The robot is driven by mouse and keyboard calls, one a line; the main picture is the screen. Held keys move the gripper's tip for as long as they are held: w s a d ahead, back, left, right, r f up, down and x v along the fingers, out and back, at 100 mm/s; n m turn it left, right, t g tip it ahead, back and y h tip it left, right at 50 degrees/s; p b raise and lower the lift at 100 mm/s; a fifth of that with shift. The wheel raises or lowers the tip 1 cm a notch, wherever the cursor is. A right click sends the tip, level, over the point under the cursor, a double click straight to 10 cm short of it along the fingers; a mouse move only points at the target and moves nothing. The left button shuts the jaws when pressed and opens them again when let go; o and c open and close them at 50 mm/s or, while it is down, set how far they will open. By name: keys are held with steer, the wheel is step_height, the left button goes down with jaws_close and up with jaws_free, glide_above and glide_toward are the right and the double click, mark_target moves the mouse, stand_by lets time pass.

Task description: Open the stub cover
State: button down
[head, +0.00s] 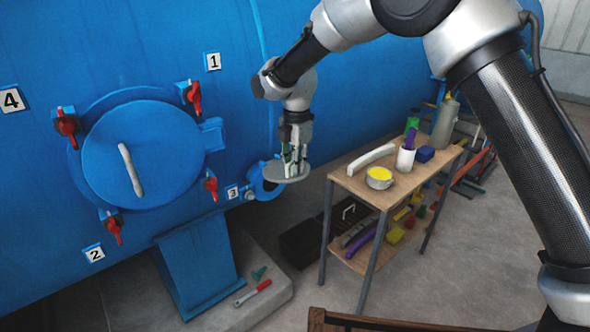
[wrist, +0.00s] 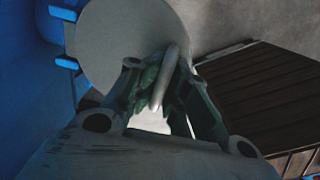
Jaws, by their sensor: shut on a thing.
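The stub cover (head: 290,174) is a light grey disc beside the blue stub (head: 257,186) low on the autoclave's right side. It lies nearly flat, face up, in the head view. Part of the stub's dark opening seems to show to the left of it. My gripper (head: 292,158) is above the cover. In the wrist view the cover (wrist: 120,45) is a pale round plate, and my gripper (wrist: 160,105) is shut on its bar handle (wrist: 170,66). Whether the cover still touches the stub is hard to tell.
The big round blue door (head: 160,150) has a grey handle and red clamps around it, by number plates. A wooden shelf table (head: 345,185) with a white cup, a yellow-topped tin and tools stands close on the right. A red-handled tool (head: 255,292) lies on the plinth.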

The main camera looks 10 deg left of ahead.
steer(key=shift+w+r, duration=0.4)
steer(key=shift+r, duration=0.35)
steer(key=c, duration=1.5)
jaws_free()
steer(key=shift+s, duration=0.1)
steer(key=r, duration=0.4)
steer(key=shift+w+a+r, duration=0.2)
steer(key=shift+w+a, duration=0.1)
steer(key=shift+w, duration=0.1)
steer(key=r, duration=0.2)
steer(key=s+r, duration=0.1)
steer(key=r, duration=0.2)
steer(key=d+r, duration=0.1)
steer(key=r, duration=0.1)
steer(key=shift+s+r, duration=0.2)
steer(key=shift+s, duration=0.15)
